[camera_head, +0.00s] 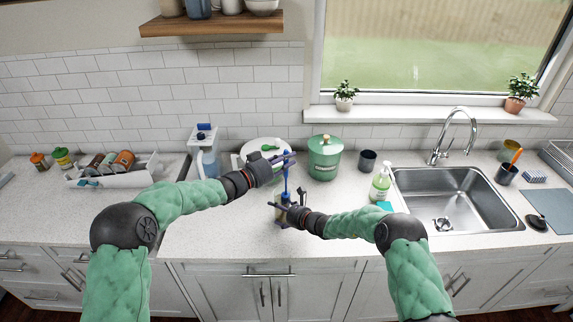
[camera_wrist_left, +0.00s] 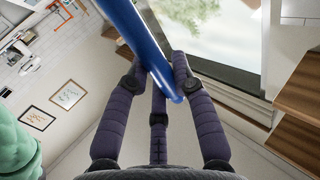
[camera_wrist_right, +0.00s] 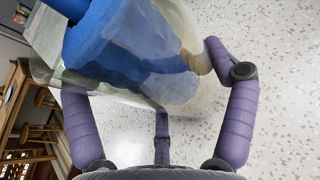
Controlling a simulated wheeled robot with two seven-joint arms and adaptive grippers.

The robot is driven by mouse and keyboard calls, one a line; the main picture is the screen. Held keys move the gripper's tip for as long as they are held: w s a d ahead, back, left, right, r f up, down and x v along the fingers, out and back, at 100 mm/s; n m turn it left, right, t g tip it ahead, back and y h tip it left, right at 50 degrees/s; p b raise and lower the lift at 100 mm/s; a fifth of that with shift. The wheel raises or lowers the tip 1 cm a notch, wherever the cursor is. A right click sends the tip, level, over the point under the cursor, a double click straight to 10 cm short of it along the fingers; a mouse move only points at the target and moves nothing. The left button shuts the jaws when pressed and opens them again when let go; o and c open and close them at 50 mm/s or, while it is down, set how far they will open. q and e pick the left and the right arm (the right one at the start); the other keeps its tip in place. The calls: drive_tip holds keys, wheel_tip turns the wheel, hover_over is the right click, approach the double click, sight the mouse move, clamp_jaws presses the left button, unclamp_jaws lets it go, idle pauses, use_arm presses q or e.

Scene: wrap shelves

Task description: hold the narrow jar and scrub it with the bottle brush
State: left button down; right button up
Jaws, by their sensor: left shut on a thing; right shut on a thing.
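The blue bottle brush (camera_head: 286,178) stands upright above the counter, its handle (camera_wrist_left: 132,32) between the fingers of my left gripper (camera_head: 285,159). My left gripper is shut on it, above my right gripper. The narrow clear jar (camera_wrist_right: 178,88) is in my right gripper (camera_head: 281,208), which is shut on it. The jar is small and partly hidden by the fingers in the head view. In the right wrist view the blue brush head (camera_wrist_right: 125,45) shows inside the jar through its clear wall. Whether the jar's base touches the counter is unclear.
A green canister (camera_head: 325,160), a white round item (camera_head: 262,148) and a blue-and-white jug (camera_head: 205,158) stand behind the grippers. A soap bottle (camera_head: 380,184) stands left of the sink (camera_head: 460,200). The front counter (camera_head: 225,230) is clear.

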use_arm(q)
drive_tip(key=shift+f, duration=2.85)
drive_tip(key=shift+w+a, duration=0.35)
drive_tip(key=shift+a, duration=0.35)
wheel_tip(320, 180, up, 17)
hover_over(285, 173)
drive_tip(key=w, duration=0.1)
drive_tip(key=shift+a+r, duration=0.1)
drive_tip(key=shift+a, duration=0.35)
